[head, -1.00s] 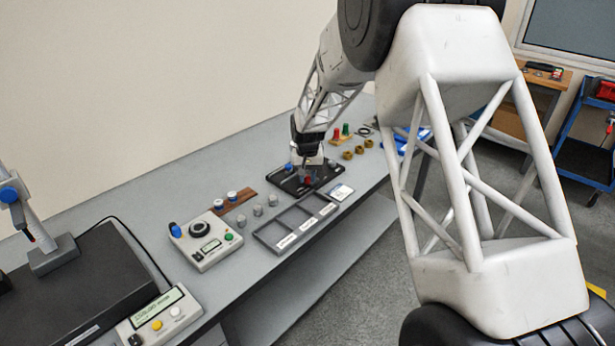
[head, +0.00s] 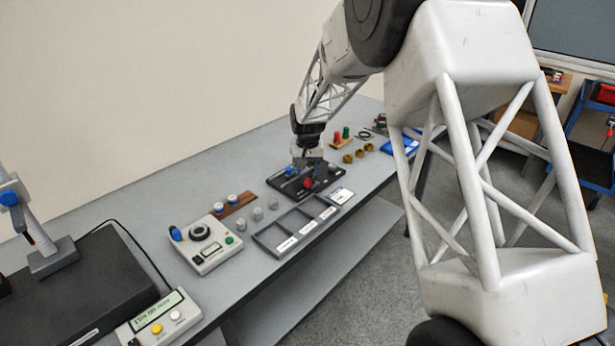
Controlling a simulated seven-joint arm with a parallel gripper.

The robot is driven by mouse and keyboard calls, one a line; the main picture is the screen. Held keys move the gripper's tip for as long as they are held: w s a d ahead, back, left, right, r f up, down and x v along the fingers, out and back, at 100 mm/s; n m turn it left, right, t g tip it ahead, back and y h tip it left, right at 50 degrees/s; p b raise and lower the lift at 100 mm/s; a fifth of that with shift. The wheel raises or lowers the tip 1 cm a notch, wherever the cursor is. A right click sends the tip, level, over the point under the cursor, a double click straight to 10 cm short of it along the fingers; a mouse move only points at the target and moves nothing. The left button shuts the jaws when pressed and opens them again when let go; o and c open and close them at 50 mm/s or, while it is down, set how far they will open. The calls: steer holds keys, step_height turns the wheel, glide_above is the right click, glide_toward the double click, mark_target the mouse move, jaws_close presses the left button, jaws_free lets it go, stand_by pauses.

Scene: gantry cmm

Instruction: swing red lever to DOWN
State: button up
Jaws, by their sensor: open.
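The red lever (head: 308,183) shows as a small red knob on a black panel (head: 326,186) on the bench. A blue knob (head: 290,172) is on the same panel, left of the red one. My gripper (head: 306,170) is over the panel, pointing down, open, with its fingers close to the red lever. Whether the fingers touch the lever is too small to tell. The lever's shaft and any position marks are hidden or too small to read.
A control box (head: 205,246) with a dial, small grey cylinders (head: 258,214) and a brown block (head: 245,200) are to the left. Brass rings (head: 359,154) are to the right.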

mark_target(308, 180)
steer(key=shift+r, duration=1.85)
steer(key=shift+r, duration=0.1)
steer(key=shift+s+d+r, duration=0.1)
steer(key=shift+s+r, duration=0.1)
steer(key=shift+s, duration=0.05)
steer(key=s+d+r+t, duration=0.1)
steer(key=s+d+r, duration=0.5)
steer(key=s, duration=0.6)
steer(key=s+d+r, duration=0.3)
steer(key=s+r, duration=0.6)
steer(key=s, duration=0.2)
steer(key=s+d, duration=0.2)
steer(key=s, duration=1.2)
steer(key=s+d+f+t, duration=0.1)
steer(key=s+d, duration=0.2)
steer(key=s, duration=1.2)
steer(key=shift+d+t, duration=0.3)
